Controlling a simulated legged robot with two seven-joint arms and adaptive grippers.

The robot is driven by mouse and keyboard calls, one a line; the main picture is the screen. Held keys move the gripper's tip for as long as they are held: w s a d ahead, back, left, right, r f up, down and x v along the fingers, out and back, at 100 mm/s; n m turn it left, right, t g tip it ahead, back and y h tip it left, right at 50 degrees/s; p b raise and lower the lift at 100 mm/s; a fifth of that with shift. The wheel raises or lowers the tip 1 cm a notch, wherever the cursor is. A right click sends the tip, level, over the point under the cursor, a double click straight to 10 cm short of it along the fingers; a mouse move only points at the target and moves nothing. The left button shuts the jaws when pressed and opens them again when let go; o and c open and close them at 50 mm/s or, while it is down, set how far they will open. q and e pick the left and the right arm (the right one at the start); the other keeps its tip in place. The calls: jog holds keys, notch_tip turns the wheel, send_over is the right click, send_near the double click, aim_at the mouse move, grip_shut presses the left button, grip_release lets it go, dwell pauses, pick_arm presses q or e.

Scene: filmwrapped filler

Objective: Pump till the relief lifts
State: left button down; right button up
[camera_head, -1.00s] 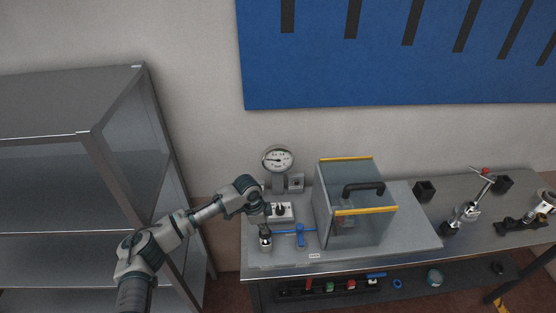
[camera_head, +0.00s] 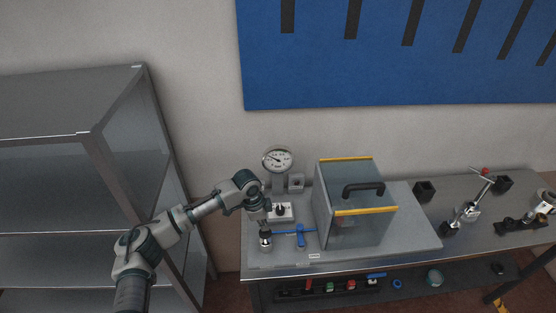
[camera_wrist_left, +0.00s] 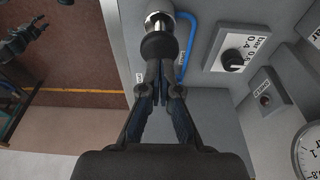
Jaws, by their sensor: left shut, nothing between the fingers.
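The hand pump (camera_head: 265,241), with a bright metal collar and a black knob, stands at the left front of the grey base plate. My left gripper (camera_head: 264,222) is above it, pointing down. In the left wrist view its closed fingertips (camera_wrist_left: 160,78) meet at the black knob (camera_wrist_left: 160,47), with nothing between them; contact is hard to tell. The round gauge (camera_head: 278,159) stands behind, its needle pointing up-left. A dial (camera_head: 281,211) with a black knob and bar markings also shows in the wrist view (camera_wrist_left: 234,60). A small box (camera_head: 296,183) carries a dark red spot (camera_wrist_left: 265,100). My right gripper is out of view.
A clear chamber (camera_head: 350,228) with yellow edges and a black handle stands right of the pump. A blue valve and line (camera_head: 300,232) run between them. A metal shelf (camera_head: 85,133) stands left. Fixtures (camera_head: 466,210) occupy the bench's right side.

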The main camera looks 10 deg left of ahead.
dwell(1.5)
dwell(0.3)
pick_arm(q)
jog(key=shift+f, duration=2.25)
jog(key=shift+r, duration=2.25)
